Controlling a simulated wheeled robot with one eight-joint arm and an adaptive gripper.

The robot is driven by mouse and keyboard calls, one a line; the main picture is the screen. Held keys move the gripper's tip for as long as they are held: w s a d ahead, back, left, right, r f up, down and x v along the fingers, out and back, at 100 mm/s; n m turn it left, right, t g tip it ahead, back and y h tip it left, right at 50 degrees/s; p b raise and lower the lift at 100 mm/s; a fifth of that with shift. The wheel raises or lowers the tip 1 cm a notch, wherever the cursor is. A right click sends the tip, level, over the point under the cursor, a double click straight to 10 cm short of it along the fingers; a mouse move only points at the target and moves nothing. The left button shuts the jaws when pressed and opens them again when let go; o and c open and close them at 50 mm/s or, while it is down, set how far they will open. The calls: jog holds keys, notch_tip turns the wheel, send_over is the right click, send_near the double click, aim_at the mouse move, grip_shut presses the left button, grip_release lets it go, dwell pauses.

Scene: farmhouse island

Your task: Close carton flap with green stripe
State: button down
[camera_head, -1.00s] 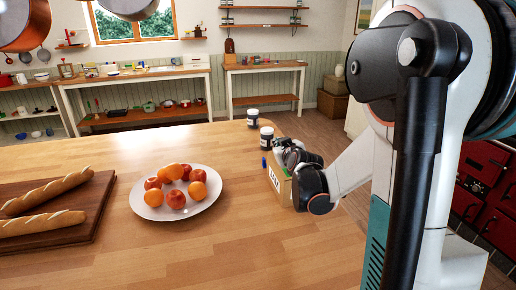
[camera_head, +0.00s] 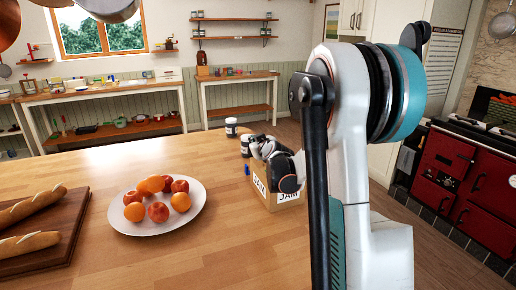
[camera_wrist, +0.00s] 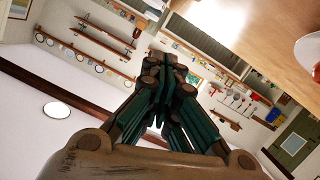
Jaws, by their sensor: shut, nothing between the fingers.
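The cardboard carton (camera_head: 290,192) with white JAM labels stands near the far right edge of the wooden island. My arm hides part of its top and right side. I cannot make out a green-striped flap in either view. My gripper (camera_head: 256,146) is over the far left part of the carton's top; I cannot tell whether it touches. The wrist view shows my gripper's dark green fingers (camera_wrist: 165,62) closed together with nothing held, and the carton is not clear there.
Dark-lidded jars (camera_head: 231,127) stand on the island (camera_head: 130,255) behind the carton, and a small blue item (camera_head: 247,170) is at its left. A white plate (camera_head: 190,222) of fruit and a bread board (camera_head: 75,228) lie left. A red stove (camera_head: 455,180) stands right.

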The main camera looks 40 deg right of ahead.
aim_at(258, 164)
jog(key=f, duration=0.2)
jog(key=d+f+b, duration=0.1)
jog(key=shift+s+f, duration=0.25)
jog(key=shift+s, duration=0.15)
jog(key=shift+d+f+b, duration=0.3)
jog(key=shift+f+b, duration=0.05)
jog(key=shift+f, duration=0.1)
jog(key=shift+s+d+r, duration=0.1)
jog(key=shift+s+d, duration=0.05)
jog(key=s+a+r+p, duration=0.3)
jog(key=s+r+p, duration=0.2)
jog(key=s, duration=0.4)
jog(key=shift+a+r, duration=0.4)
jog(key=shift+r, duration=0.35)
